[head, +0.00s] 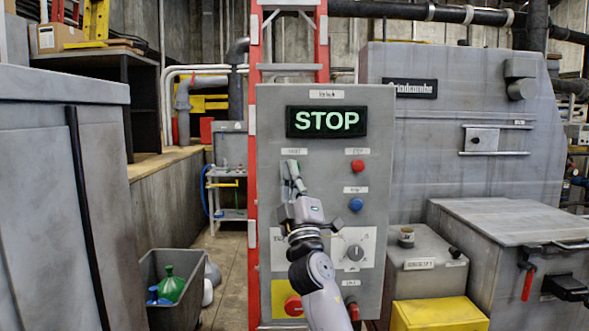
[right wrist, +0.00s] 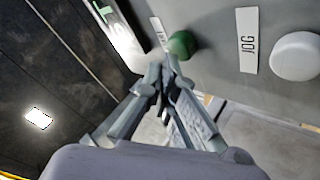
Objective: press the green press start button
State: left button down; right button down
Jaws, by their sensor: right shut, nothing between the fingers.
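The green start button (right wrist: 182,45) is a round knob on the grey control panel (right wrist: 215,65) in the right wrist view. In the head view it sits behind my right gripper (head: 291,168), under a small white label, and is mostly hidden. My right gripper, also in the right wrist view (right wrist: 166,72), is shut and empty. Its fingertips are at the panel face, right beside the green button; I cannot tell if they touch it. The display (head: 326,121) above reads STOP in green letters. My left gripper is not in view.
A red button (head: 357,166), a blue button (head: 355,205) and a dark rotary knob (head: 355,253) are on the panel's right side. A large red button (head: 293,306) is low on the left. A grey bin (head: 176,306) with bottles stands to the left; a yellow box (head: 438,314) stands to the right.

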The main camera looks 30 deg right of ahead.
jog(key=shift+w+d+b, duration=0.3)
jog(key=shift+w+b, duration=0.1)
dwell(0.7)
dwell(0.3)
jog(key=shift+s+a+p, duration=0.45)
jog(key=shift+s, duration=0.35)
jog(key=s+a, duration=0.1)
jog(key=s+p, duration=0.1)
jog(key=s+a+p, duration=0.1)
jog(key=s, duration=0.1)
jog(key=shift+s+a, duration=0.1)
jog(key=shift+a, duration=0.25)
dwell(0.5)
